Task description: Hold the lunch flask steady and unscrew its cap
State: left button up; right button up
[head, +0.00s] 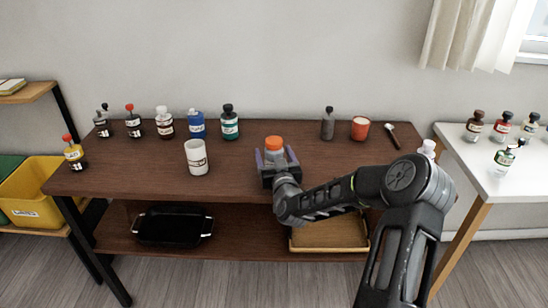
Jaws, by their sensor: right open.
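The lunch flask (274,153) appears to be the pale grey container with an orange cap (274,143), upright near the front middle of the brown table. The cap sits on top of it. My right gripper (276,160) is open, with one finger to each side of the flask, below the cap. I cannot tell whether the fingers touch it. The gripper hides the flask's lower part. My left gripper is not in view.
A white cup (197,157) stands left of the flask. Several bottles, including a teal one (230,123), line the back left. An orange-red cup (360,128) and a dark bottle (328,123) stand back right.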

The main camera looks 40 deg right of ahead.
jog(key=shift+c, duration=0.3)
jog(key=c, duration=1.5)
